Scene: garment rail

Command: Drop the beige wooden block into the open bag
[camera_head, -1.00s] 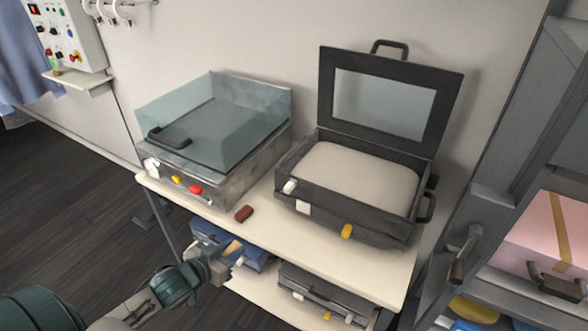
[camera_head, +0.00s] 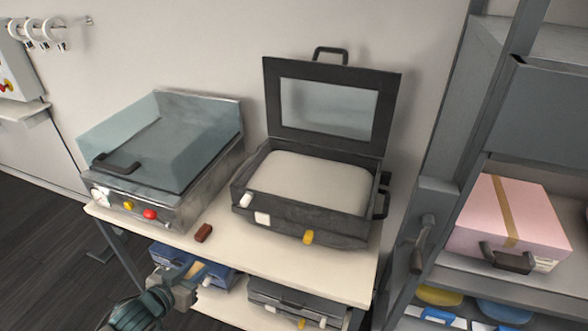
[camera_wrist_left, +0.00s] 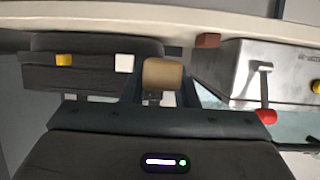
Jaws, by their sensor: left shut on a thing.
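My left gripper (camera_head: 186,285) is shut on the beige wooden block (camera_wrist_left: 163,73), which sits between its fingers in the left wrist view. In the head view the gripper is low, in front of the table's front edge, and the block shows only as a small pale patch. The open bag (camera_head: 282,232) is dark grey and stands on the table, behind and to the right of the gripper. Its lid with a clear window is raised, and a pale cushioned surface shows inside. The bag also shows in the left wrist view (camera_wrist_left: 95,72), apart from the block. My right gripper is out of view.
A metal machine (camera_head: 180,205) with a clear cover stands left of the bag. A red-brown block (camera_head: 203,232) lies on the table (camera_head: 250,262) between them. Blue (camera_head: 212,272) and dark (camera_head: 285,300) bags lie on the lower shelf. A grey rack with a pink case (camera_head: 505,220) stands at right.

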